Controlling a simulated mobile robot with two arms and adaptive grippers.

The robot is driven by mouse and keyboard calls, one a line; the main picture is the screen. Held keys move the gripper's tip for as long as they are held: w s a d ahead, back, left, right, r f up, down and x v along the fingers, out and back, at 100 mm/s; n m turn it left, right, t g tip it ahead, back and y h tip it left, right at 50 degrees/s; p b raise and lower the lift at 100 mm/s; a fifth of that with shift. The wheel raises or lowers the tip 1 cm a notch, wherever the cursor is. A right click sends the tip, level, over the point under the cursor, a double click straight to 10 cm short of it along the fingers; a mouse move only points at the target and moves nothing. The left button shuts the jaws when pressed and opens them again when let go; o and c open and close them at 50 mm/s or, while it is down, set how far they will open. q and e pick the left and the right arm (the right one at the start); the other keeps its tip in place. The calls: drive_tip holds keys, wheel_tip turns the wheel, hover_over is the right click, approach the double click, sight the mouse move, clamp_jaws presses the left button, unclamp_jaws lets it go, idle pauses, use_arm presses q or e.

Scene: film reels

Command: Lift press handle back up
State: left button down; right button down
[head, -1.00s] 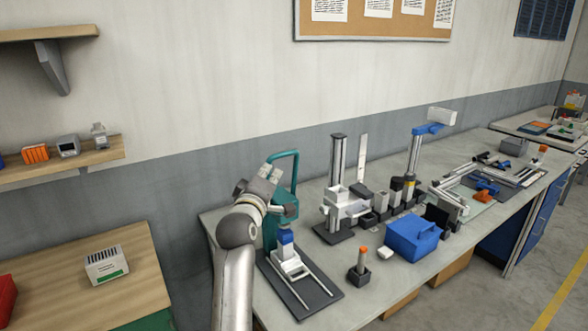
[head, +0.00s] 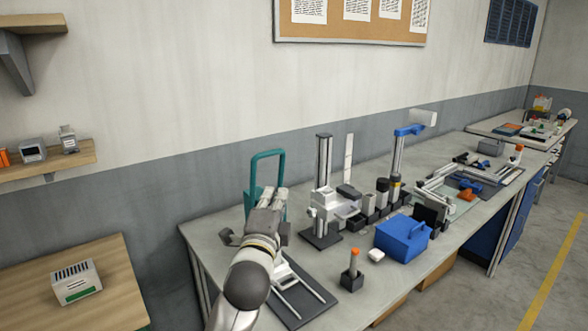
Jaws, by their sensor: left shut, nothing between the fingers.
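The press stands at the near left end of the grey workbench. Its teal loop handle (head: 267,156) is raised, with its crossbar at the top. Its dark base plate (head: 318,287) with pale rails lies flat on the bench. My left gripper (head: 280,190) is shut and empty. It overlaps the lower part of the handle loop in the head view, and I cannot tell whether it touches. My wrist hides most of the press body. My right gripper is not in view.
An orange-topped tool in a dark holder (head: 350,280) stands right of the press. A blue box (head: 402,237) and a white clamp stand (head: 324,180) are farther along the bench. A wooden table (head: 110,280) is at left, with floor between.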

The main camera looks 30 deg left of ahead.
use_arm(q)
drive_tip(key=m, duration=0.2)
drive_tip(key=p, duration=0.3)
approach(281, 153)
drive_tip(key=w+d, duration=0.2)
drive_tip(key=shift+w+a+r+p, duration=0.15)
drive_tip(key=shift+w+a+p, duration=0.2)
drive_tip(key=shift+a, duration=0.3)
drive_tip(key=shift+w+a+r+p, duration=0.1)
drive_tip(key=shift+w+a+p, duration=0.2)
drive_tip(key=shift+a, duration=0.3)
drive_tip(key=shift+w+a+r+p, duration=0.15)
drive_tip(key=shift+w+a+p, duration=0.15)
drive_tip(key=shift+a, duration=0.35)
drive_tip(key=shift+w, duration=0.1)
